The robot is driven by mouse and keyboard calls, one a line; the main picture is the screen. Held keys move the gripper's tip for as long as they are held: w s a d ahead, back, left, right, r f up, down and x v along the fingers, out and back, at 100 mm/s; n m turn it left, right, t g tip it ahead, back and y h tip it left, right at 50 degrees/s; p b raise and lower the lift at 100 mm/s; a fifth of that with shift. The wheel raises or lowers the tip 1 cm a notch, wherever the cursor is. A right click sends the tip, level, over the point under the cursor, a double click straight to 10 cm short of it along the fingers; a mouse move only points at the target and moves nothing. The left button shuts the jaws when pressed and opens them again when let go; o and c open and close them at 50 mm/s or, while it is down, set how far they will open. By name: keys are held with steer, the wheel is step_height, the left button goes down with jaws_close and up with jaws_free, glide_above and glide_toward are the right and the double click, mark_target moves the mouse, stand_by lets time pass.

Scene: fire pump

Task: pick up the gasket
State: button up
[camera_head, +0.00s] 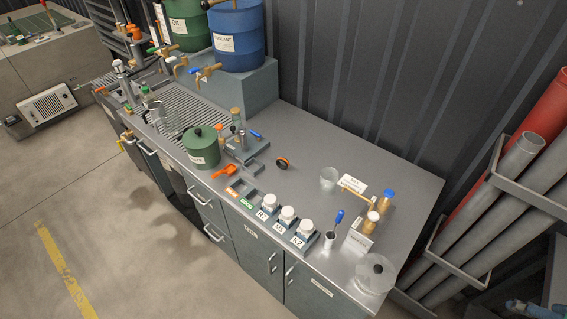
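A small dark ring-like piece with an orange edge (283,163) lies on the grey bench top (330,145), near its middle. It looks like the gasket, but it is too small to be sure. It lies apart from the items around it, with bare bench around it. My gripper is not in view.
A green canister (202,146) and an orange scoop (224,171) are left of the ring. Several white-capped jars (287,215) line the front edge. A clear beaker (328,178) stands to the right, and a blue drum (237,38) is behind. A clear round dish (375,273) sits at the right corner.

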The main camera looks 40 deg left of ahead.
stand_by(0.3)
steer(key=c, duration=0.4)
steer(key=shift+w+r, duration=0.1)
